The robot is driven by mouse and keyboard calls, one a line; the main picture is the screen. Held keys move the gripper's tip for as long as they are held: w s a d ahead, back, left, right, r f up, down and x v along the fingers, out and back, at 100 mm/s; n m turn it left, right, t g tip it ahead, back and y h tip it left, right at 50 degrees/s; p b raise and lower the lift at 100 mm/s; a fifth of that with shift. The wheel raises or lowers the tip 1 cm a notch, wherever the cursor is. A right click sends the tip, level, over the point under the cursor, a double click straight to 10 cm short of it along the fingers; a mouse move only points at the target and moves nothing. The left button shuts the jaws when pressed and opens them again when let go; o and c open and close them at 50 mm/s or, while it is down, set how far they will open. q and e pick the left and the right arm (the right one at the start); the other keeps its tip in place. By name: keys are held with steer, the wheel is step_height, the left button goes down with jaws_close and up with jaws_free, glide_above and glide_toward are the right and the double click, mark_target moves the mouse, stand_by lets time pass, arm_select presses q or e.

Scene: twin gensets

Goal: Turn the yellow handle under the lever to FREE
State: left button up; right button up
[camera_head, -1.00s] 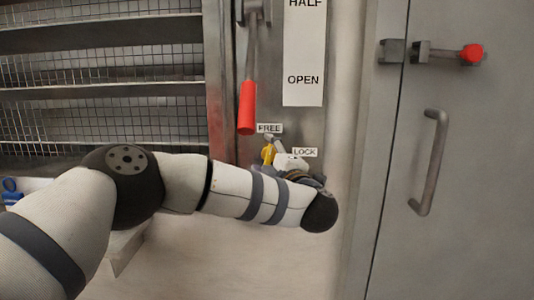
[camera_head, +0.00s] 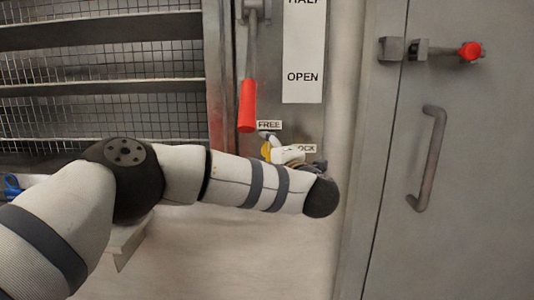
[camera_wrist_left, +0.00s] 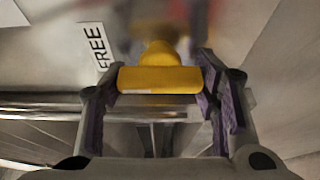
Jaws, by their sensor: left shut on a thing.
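The yellow handle (camera_head: 266,151) sits on the grey panel below the red-gripped lever (camera_head: 248,105), just under the FREE label (camera_head: 269,125). The LOCK label (camera_head: 306,148) is to its right, with its first letter covered. My left gripper (camera_head: 272,142) is at the handle, mostly hidden behind my own wrist. In the left wrist view the yellow handle (camera_wrist_left: 160,80) lies crosswise between the purple-padded fingers of my left gripper (camera_wrist_left: 158,72), which is shut on it. The FREE label (camera_wrist_left: 95,46) shows left of it there. My right gripper is not in view.
A strip marked HALF and OPEN (camera_head: 303,50) is beside the lever. A grey door with a bar handle (camera_head: 428,158) and a red-tipped latch (camera_head: 468,51) stands at the right. Mesh-backed louvres (camera_head: 100,85) fill the left. A blue object (camera_head: 12,185) is at the left edge.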

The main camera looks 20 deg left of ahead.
arm_select(q)
steer(key=o, duration=1.2)
steer(key=shift+c, duration=0.2)
steer(key=v, duration=1.2)
steer(key=shift+s+r, duration=0.1)
